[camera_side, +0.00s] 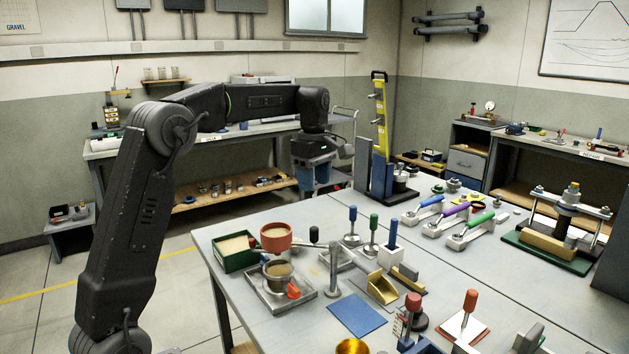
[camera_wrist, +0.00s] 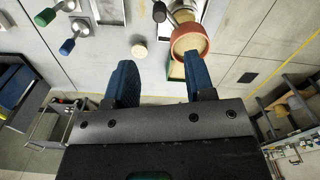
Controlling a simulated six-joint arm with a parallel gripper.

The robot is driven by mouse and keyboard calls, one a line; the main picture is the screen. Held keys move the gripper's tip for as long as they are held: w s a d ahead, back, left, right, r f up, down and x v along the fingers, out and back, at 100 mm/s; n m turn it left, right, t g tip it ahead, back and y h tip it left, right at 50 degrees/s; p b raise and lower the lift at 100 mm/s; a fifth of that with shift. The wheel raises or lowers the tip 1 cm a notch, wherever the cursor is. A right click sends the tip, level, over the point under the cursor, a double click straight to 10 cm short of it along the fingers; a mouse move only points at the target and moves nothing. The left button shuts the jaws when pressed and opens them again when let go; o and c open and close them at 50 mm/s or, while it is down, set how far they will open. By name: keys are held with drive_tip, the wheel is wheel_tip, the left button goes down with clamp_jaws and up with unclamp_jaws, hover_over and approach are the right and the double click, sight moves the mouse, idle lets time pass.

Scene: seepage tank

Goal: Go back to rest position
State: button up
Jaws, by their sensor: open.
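My gripper (camera_wrist: 157,78) is open in the wrist view. Its two blue fingers stand well apart, with nothing held between them. In the side view my gripper (camera_side: 318,172) hangs beyond the far edge of the grey work table, pointing down, apart from everything on the table. Its fingertips there are hard to tell from the cart behind. In the wrist view a red-brown bowl of sand (camera_wrist: 188,42) lies near and beyond the right finger; in the side view the bowl (camera_side: 276,237) is held above a sand-filled cup on a metal tray.
The grey table (camera_side: 236,299) carries a green sand box (camera_side: 234,252), a yellow scoop (camera_side: 382,288), a blue mat (camera_side: 357,315) and several handled tools. A tall yellow-framed post (camera_side: 381,125) stands at its far edge. A cart (camera_side: 343,122) stands behind my gripper.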

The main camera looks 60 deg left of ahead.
drive_tip(key=s+d+m+t, duration=0.4)
drive_tip(key=s+d+m, duration=1)
drive_tip(key=s+d, duration=0.2)
drive_tip(key=s+d+f+m+t, duration=0.1)
drive_tip(key=s+d+f+m, duration=0.2)
drive_tip(key=s+m, duration=0.4)
drive_tip(key=shift+s+d+f+t, duration=0.15)
drive_tip(key=shift+s+f+t, duration=0.15)
drive_tip(key=shift+s+f, duration=0.55)
drive_tip(key=shift+w, duration=0.15)
